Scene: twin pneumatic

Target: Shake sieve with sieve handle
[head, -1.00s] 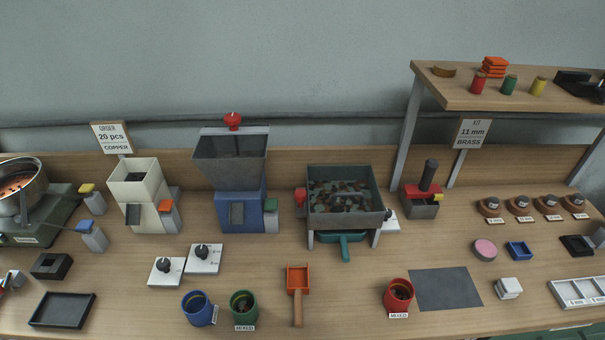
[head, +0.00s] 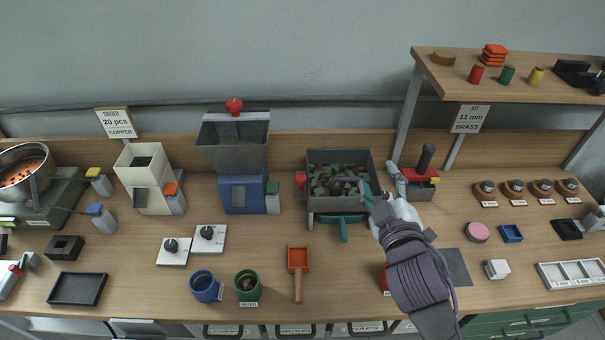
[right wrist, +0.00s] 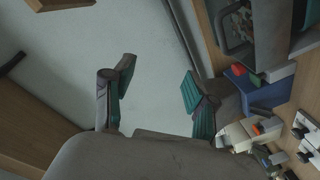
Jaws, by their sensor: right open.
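The sieve (head: 313,203) is a grey open box holding many small brownish and teal pieces, standing on legs at the middle of the bench. A teal piece with a handle (head: 344,229) sticks out under its front. My right gripper (head: 379,180) is open at the sieve's right front corner, with one teal fingertip close to the box wall. I cannot tell if it touches. The right wrist view shows the two fingers of the right gripper (right wrist: 156,87) apart with nothing between them. My left gripper is not seen.
A red-topped device (head: 421,185) stands just right of the gripper. The right forearm partly covers a red cup and a dark mat (head: 456,268). An orange scoop (head: 298,268) lies in front of the sieve. A shelf (head: 530,88) overhangs the back right.

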